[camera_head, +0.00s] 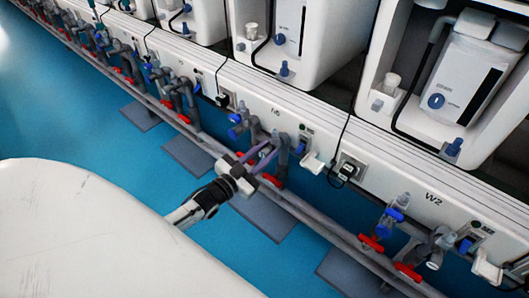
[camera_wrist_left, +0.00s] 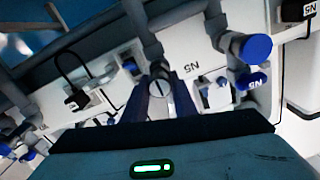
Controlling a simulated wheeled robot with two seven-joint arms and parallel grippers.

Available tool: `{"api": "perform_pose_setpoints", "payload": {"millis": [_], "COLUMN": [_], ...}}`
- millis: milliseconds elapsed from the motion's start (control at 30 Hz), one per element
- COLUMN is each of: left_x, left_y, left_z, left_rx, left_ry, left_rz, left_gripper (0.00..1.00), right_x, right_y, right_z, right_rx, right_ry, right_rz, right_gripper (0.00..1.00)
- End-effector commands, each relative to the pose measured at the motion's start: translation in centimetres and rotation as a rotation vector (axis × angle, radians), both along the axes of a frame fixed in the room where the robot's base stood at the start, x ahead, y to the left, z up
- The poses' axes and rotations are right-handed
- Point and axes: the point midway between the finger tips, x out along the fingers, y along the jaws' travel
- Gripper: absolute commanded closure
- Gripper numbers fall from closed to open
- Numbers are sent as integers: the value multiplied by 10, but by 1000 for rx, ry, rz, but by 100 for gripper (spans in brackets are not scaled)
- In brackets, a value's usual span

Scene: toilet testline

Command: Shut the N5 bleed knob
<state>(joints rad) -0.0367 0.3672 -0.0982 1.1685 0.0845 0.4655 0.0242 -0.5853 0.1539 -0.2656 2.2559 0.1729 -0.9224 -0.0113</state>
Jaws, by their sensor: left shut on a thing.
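The N5 station is at the middle of the wall panel in the head view, with grey pipes, blue knobs and red handles. My left gripper (camera_head: 265,156) reaches in there from the left, at the pipework below the N5 label (camera_head: 275,112). In the left wrist view, its two dark blue fingers (camera_wrist_left: 160,98) stand on either side of a small round grey knob (camera_wrist_left: 160,89) with a slot across its face. The gripper is shut on this knob, seemingly the N5 bleed knob. The fingers hide it in the head view. My right gripper is not in view.
A large blue knob (camera_wrist_left: 256,48) on a grey pipe stands close to the right of the fingers in the left wrist view. Red handles (camera_head: 270,180) sit near the gripper. The W2 station (camera_head: 433,198) is to the right.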

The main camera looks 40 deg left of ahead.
Motion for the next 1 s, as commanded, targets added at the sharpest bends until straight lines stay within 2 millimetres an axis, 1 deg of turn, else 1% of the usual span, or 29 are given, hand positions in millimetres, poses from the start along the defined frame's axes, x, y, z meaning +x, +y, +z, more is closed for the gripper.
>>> {"api": "perform_pose_setpoints", "payload": {"millis": [267, 467, 600, 1000], "left_x": [0, 0, 0, 0], "left_y": [-1, -1, -1, -2], "left_z": [0, 1, 0, -1], "left_rx": [46, 159, 278, 658], "left_ry": [-5, -14, -23, -53], "left_rz": [0, 1, 0, 0], "left_gripper": [97, 97, 97, 97], "right_x": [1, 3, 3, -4], "right_y": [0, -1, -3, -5], "right_z": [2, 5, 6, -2], "right_rx": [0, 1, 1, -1], "right_ry": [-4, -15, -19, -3], "right_rz": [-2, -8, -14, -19], "right_gripper": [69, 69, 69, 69]}}
